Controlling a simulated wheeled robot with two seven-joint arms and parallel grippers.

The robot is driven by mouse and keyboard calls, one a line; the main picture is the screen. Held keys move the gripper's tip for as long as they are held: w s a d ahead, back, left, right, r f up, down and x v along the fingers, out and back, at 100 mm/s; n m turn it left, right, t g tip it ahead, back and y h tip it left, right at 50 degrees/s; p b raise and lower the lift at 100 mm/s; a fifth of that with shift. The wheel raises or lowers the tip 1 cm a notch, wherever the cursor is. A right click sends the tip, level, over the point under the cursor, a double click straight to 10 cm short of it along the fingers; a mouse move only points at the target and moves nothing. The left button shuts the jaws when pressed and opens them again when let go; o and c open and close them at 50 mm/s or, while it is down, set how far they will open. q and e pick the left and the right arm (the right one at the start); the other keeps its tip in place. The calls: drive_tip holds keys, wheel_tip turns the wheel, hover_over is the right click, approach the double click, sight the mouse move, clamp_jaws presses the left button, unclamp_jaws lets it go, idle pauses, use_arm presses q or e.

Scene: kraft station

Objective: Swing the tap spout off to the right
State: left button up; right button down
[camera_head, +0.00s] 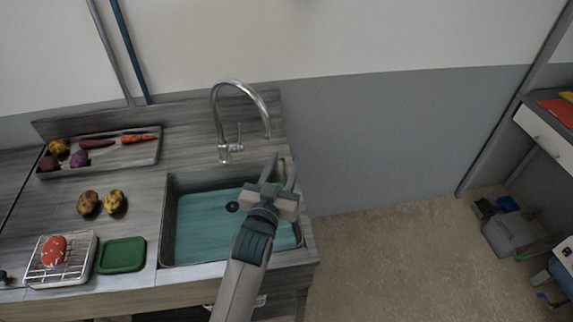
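The chrome tap (216,112) stands upright behind the sink (170,215). Its tall curved spout arcs over to the right, and its end hangs near the sink's back right corner. A small lever (239,133) shows at the tap's base. My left gripper (282,168) is above the right part of the sink, a little below and right of the spout end in the picture. Its two fingers are apart, point toward the back wall and hold nothing. It looks apart from the spout, though depth is hard to judge. My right gripper is not in view.
Left of the sink are two potatoes (115,200), a green tray (122,255) and a wire rack (85,268) with a red item. A vegetable tray (143,155) stands at the back left. Right of the counter is open floor (390,250).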

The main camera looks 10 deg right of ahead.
use_arm(q)
drive_tip(key=shift+s+d, duration=0.4)
drive_tip(key=shift+s, duration=0.25)
drive_tip(key=shift+p, duration=0.3)
drive_tip(key=shift+f, duration=0.1)
